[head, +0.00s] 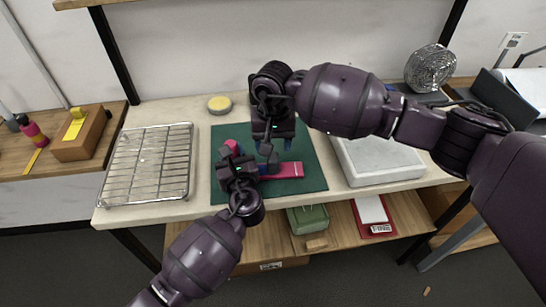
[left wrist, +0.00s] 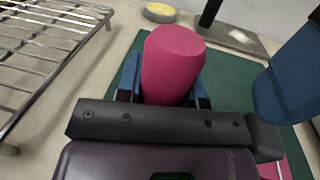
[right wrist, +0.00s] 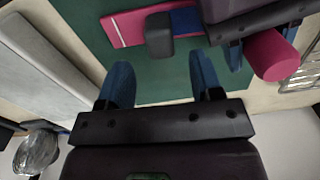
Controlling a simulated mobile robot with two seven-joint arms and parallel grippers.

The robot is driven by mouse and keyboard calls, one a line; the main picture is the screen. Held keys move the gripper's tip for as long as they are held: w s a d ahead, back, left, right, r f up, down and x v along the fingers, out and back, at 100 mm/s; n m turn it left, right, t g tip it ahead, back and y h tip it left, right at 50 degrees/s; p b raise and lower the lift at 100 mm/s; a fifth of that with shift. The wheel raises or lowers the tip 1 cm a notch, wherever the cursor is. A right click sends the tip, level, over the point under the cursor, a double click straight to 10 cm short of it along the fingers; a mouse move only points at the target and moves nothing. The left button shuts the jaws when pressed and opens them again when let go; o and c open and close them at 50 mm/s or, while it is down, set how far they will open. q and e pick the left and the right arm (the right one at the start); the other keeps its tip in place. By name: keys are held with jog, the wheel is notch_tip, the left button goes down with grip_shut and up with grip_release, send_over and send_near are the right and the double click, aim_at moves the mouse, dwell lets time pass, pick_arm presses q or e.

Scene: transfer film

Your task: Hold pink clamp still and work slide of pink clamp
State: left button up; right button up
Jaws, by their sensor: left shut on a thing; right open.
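The pink clamp lies on the green mat (head: 308,150). Its pink bar (head: 285,170) runs to the right, and its round pink end (head: 232,147) stands up at the left. The bar also shows in the right wrist view (right wrist: 128,28), with a dark grey block (right wrist: 159,35) on it beside a blue stretch (right wrist: 186,21). My left gripper (left wrist: 168,92) is shut on the round pink end, one blue finger on each side. My right gripper (right wrist: 160,85) is open and empty, pointing down above the mat close to the grey block. The left gripper hides part of the clamp.
A wire rack (head: 150,165) lies left of the mat, and a pale slab (head: 375,158) lies to the right. A yellow-topped round tin (head: 219,104) stands behind. A green tray (head: 308,219) is on the shelf below. The mat's front right is bare.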

aim_at(273, 157)
jog(key=shift+f, duration=2.75)
